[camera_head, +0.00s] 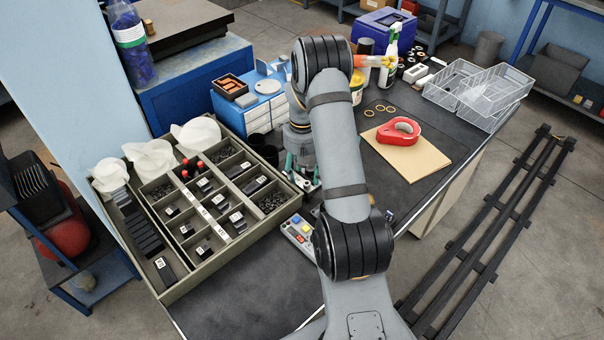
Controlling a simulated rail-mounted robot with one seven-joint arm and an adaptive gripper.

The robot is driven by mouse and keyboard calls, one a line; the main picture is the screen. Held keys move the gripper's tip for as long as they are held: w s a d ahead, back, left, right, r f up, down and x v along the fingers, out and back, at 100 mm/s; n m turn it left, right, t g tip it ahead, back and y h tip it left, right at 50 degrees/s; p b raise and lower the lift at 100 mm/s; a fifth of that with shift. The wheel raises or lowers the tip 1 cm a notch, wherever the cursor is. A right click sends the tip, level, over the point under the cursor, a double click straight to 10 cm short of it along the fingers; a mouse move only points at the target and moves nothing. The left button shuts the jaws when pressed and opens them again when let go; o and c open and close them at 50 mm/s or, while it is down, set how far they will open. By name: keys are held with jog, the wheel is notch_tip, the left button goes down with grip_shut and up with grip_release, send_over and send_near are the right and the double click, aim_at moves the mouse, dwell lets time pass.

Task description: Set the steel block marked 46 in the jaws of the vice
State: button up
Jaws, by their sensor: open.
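Several dark steel blocks with white labels, such as one block (206,186), lie in the compartments of the sorting tray (189,277) at the left. The label numbers are too small to read, so I cannot tell which block is marked 46. My gripper (302,178) points down at the tray's right edge, partly hidden by my arm. It is open, and I see no block between its fingers. I cannot make out the vice; my arm covers part of the bench there.
A blue and white drawer unit (262,113) stands behind the tray. A keypad box (299,231) is near my arm. The front bench is clear.

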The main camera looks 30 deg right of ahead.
jog(key=shift+a, duration=0.15)
notch_tip(320, 180, up, 12)
dwell(0.5)
notch_tip(320, 180, up, 5)
jog(key=p, duration=0.4)
jog(key=shift+p, duration=0.35)
jog(key=shift+f, duration=0.1)
notch_tip(320, 180, down, 14)
jog(key=b, duration=0.4)
jog(key=shift+b, duration=0.35)
dwell(0.4)
